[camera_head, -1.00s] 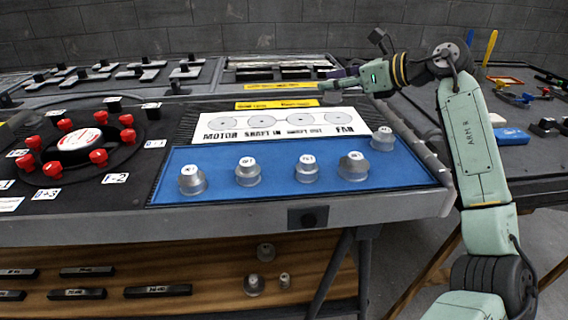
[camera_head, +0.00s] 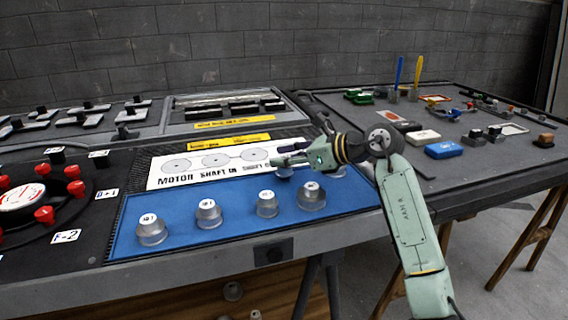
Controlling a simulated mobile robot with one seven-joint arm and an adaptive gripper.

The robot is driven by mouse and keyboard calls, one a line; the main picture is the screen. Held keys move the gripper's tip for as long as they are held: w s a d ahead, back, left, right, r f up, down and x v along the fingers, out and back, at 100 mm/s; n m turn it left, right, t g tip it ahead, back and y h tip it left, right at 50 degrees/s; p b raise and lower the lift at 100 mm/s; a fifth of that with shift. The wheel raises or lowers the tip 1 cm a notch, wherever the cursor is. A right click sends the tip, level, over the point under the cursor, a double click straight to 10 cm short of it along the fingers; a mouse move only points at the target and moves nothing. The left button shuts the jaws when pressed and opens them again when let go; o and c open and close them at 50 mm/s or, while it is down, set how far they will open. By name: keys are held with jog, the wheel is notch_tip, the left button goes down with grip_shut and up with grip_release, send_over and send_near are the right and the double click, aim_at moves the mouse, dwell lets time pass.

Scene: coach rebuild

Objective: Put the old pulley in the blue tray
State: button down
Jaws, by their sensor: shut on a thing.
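My gripper (camera_head: 288,158) is shut on a small, pale grey round piece (camera_head: 284,172), which I take to be the old pulley; the fingers hide part of it. It is over the back edge of a blue panel (camera_head: 180,236), near the printed white strip. Several grey pulleys with white labelled tops stand on this panel, among them one at the left (camera_head: 151,230) and one at the right (camera_head: 311,196). Another pulley at the panel's right end is partly hidden by my arm. The blue panel looks like a shallow tray or mat; I cannot tell which.
A white strip (camera_head: 200,167) with printed circles lies behind the panel. A dial with red knobs (camera_head: 44,215) is at the left. The right table (camera_head: 470,180) holds a blue block (camera_head: 444,150), a white block (camera_head: 422,137) and several tools. A gap separates the tables.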

jog(key=shift+f, duration=1)
jog(key=c, duration=1.2)
grip_release()
jog(key=shift+r, duration=0.25)
jog(key=b+v, duration=0.2)
jog(key=v, duration=1)
